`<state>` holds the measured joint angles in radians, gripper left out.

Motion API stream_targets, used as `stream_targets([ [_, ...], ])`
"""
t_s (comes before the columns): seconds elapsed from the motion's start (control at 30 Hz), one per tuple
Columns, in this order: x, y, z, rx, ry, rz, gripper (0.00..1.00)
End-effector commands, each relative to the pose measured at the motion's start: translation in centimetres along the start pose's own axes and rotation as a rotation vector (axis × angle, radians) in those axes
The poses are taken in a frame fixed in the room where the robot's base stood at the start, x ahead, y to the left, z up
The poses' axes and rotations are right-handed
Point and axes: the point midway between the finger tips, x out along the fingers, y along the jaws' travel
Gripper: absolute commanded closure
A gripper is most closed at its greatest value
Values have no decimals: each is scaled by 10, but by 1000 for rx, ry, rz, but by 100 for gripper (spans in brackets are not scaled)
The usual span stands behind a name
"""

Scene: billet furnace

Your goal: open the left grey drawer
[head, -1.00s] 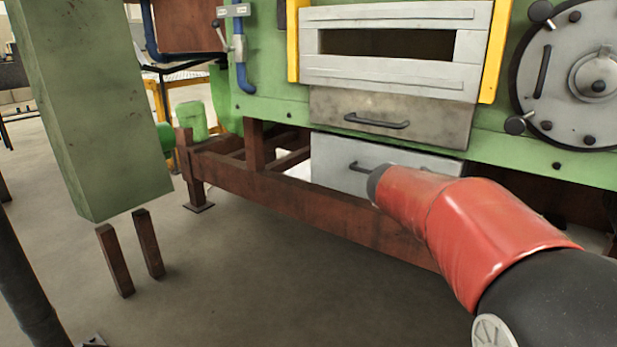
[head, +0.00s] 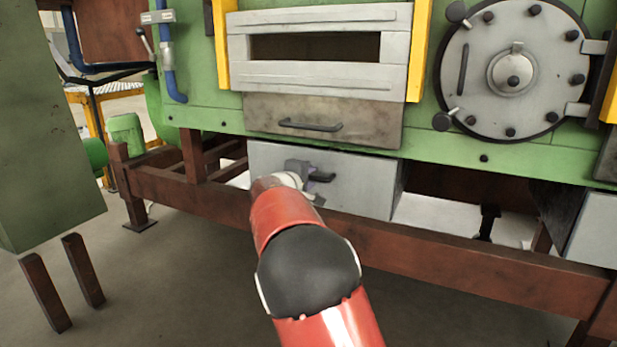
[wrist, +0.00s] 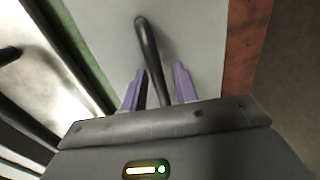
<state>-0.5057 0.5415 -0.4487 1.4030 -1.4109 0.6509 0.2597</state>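The left grey drawer (head: 358,190) hangs low under the green furnace body, below a stained tan-grey drawer. Its dark bar handle (head: 322,177) shows just past my gripper (head: 312,176), which is at the drawer front. In the wrist view the handle (wrist: 148,45) runs up from between the two purple fingers of my gripper (wrist: 160,82). The fingers are apart. The left finger looks close to the handle, and a gap shows between the handle and the right finger. My wrist and arm hide part of the drawer front in the head view.
The stained drawer (head: 365,122) with its own handle sits just above. A brown frame beam (head: 410,245) crosses below the grey drawer. A second grey drawer (head: 595,235) is at the far right edge. A green box-shaped post (head: 45,150) stands at the left.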

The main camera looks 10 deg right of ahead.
Motion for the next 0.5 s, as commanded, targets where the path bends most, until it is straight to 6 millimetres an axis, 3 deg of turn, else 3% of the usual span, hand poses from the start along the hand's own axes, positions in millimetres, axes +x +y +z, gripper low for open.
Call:
stream_targets([
  [0.23, 1, 0, 0, 1, 0, 0, 70],
  [0.5, 1, 0, 0, 1, 0, 0, 100],
])
